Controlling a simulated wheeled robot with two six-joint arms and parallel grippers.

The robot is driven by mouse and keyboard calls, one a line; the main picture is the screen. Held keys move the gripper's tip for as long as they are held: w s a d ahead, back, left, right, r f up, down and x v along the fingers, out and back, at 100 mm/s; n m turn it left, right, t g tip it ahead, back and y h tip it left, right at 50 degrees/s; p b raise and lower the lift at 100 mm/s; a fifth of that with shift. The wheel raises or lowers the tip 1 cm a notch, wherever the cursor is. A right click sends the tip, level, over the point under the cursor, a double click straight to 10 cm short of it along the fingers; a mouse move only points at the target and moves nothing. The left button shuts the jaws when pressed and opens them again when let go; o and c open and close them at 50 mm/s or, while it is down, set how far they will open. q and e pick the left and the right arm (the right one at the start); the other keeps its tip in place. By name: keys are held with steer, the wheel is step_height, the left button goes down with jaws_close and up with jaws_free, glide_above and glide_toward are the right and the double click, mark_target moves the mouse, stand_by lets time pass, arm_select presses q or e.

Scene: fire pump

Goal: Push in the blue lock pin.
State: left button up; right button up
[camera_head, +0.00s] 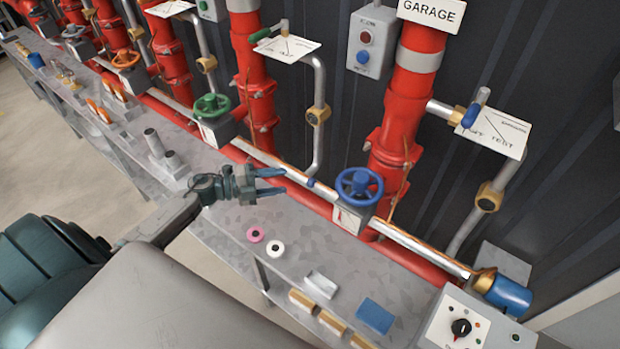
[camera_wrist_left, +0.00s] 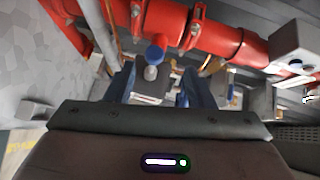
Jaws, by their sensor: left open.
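The small blue lock pin (camera_head: 310,182) shows in the head view at the silver rail, just left of the blue handwheel (camera_head: 359,186). My left gripper (camera_head: 275,181) comes in from the left, open and empty, with its blue fingers pointing right toward the pin. A short gap lies between the fingertips and the pin. In the left wrist view, the two fingers (camera_wrist_left: 151,90) stand apart. A blue part with a grey round end (camera_wrist_left: 150,73) shows between and beyond them; I cannot tell whether it is the pin. My right gripper is not in view.
Red vertical pipes (camera_head: 395,125) and a red horizontal pipe stand behind the metal bench (camera_head: 235,225). Pink (camera_head: 255,235) and white rings (camera_head: 275,248), a blue block (camera_head: 375,315) and a control box (camera_head: 465,325) are on the bench. A green handwheel (camera_head: 212,105) is left of my gripper.

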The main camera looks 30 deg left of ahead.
mark_target(307, 182)
arm_select(q)
steer(key=shift+m+g, duration=0.7)
steer(key=shift+g, duration=0.1)
steer(key=p+x, duration=0.1)
steer(key=x, duration=0.2)
steer(key=p+x, duration=0.1)
steer(key=x, duration=0.1)
steer(key=p+x, duration=0.1)
steer(key=x, duration=0.2)
steer(key=shift+d+r+p, duration=0.2)
steer(key=shift+d+p, duration=0.15)
steer(key=shift+d, duration=0.15)
steer(key=shift+w+d+f, duration=0.25)
steer(key=shift+w+d, duration=0.1)
steer(key=shift+d, duration=0.15)
